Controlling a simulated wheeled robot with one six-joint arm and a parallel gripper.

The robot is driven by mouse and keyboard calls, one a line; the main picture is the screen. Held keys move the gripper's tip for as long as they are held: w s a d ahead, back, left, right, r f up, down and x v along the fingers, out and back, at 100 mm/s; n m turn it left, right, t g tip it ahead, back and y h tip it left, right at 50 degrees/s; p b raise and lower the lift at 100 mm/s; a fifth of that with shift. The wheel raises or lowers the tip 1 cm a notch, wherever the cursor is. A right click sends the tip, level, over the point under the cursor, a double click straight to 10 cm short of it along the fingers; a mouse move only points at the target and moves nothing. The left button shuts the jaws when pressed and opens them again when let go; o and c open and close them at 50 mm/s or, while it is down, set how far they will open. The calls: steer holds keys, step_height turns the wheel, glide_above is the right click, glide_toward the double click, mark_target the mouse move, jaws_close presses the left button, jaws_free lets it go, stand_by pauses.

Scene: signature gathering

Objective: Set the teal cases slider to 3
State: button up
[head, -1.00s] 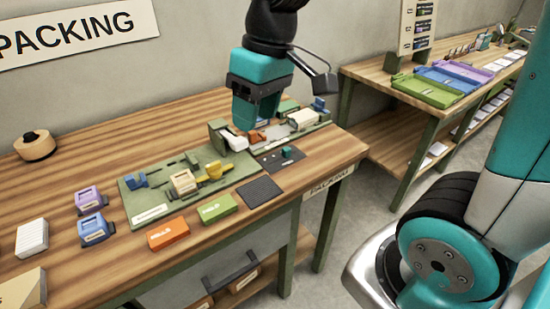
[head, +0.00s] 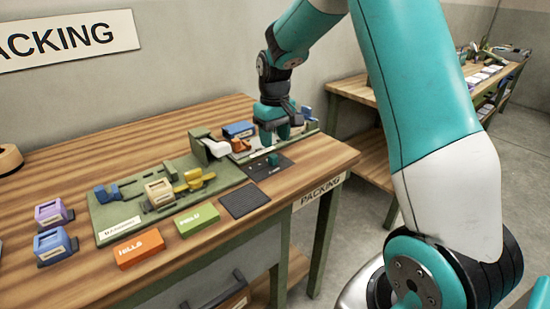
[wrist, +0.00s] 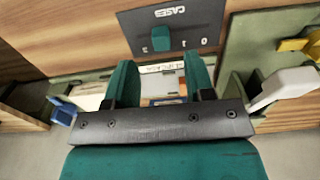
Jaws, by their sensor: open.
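The teal cases slider (head: 272,159) stands on a dark panel (head: 255,173) near the table's front right. In the wrist view the slider (wrist: 160,38) sits on the panel (wrist: 130,24), marked CASES upside down. The 0 and 1 marks show to its right; the slider is past the 1, and its exact mark is hard to read. My gripper (head: 281,138) is above and just behind the slider in the head view. In the wrist view its two teal fingers (wrist: 160,82) are apart, with nothing gripped between them, and the slider is beyond their tips.
A green fixture with a white handle (head: 218,148) stands left of the panel. A green board (head: 115,232) holds blue, cream and yellow pieces. A dark ribbed mat (head: 245,200) and orange (head: 139,248) and green (head: 197,218) blocks lie near the front edge.

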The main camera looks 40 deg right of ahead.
mark_target(275, 157)
step_height(275, 157, down, 7)
steer(key=shift+r, duration=0.1)
stand_by(0.3)
jaws_close()
